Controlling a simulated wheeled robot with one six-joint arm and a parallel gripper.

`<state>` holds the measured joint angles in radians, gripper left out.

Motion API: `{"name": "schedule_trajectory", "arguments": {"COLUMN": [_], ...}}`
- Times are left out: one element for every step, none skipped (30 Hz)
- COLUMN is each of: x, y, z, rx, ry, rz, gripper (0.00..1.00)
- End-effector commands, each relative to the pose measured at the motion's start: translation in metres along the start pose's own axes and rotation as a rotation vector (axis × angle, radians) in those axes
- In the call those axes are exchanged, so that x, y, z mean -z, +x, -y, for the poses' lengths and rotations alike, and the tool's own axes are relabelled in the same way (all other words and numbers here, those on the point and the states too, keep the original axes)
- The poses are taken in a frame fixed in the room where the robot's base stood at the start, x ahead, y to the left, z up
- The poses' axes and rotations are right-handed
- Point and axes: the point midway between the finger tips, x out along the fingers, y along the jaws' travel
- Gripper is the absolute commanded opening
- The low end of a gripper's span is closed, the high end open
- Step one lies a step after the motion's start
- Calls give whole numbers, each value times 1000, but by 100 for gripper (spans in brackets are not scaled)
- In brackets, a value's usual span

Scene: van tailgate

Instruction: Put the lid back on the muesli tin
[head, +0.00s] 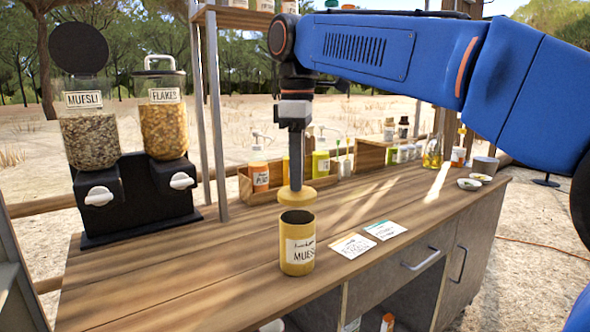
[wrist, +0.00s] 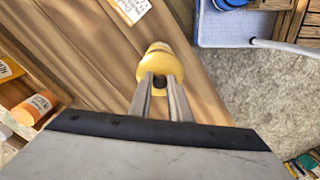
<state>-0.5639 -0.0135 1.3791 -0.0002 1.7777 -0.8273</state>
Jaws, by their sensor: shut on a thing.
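The muesli tin (head: 297,257) is a yellow cylinder with a white MUESLI label. It stands upright on the wooden counter, and its open top shows dark inside. My gripper (head: 296,182) points down, shut on the yellow round lid (head: 297,196). The lid appears roughly level, just above and behind the tin's mouth in the head view; whether they touch I cannot tell. In the wrist view the lid (wrist: 150,68) shows at the tips of my gripper (wrist: 161,82). A yellow part beyond it may be the tin, which is mostly hidden there.
The muesli dispenser (head: 90,140) and flakes dispenser (head: 164,125) stand at the left. A wooden rack with bottles (head: 260,172) is behind. The counter left of the tin is clear.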

Motion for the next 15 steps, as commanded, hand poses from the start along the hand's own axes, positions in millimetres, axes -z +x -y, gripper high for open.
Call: {"name": "schedule_trajectory", "arguments": {"x": [0, 0, 0, 0, 0, 0, 0, 0, 0, 0, 0, 0, 0, 0, 0], "y": [4, 7, 10, 12, 15, 18, 21, 23, 26, 28, 31, 34, 36, 38, 40], "z": [1, 1, 0, 0, 0, 0, 0, 0, 0, 0, 0, 0, 0, 0, 0], "rx": [1, 1, 1, 1, 0, 1, 1, 1, 1, 0, 1, 1, 1, 1, 0], "ry": [0, 0, 0, 0, 0, 0, 0, 0, 0, 0, 0, -1, -1, -1, -1], "rz": [1, 1, 1, 1, 0, 1, 1, 1, 1, 0, 1, 1, 1, 1, 0], "gripper": [0, 0, 0, 0, 0, 0, 0, 0, 0, 0, 0, 0, 0, 0, 0]}}
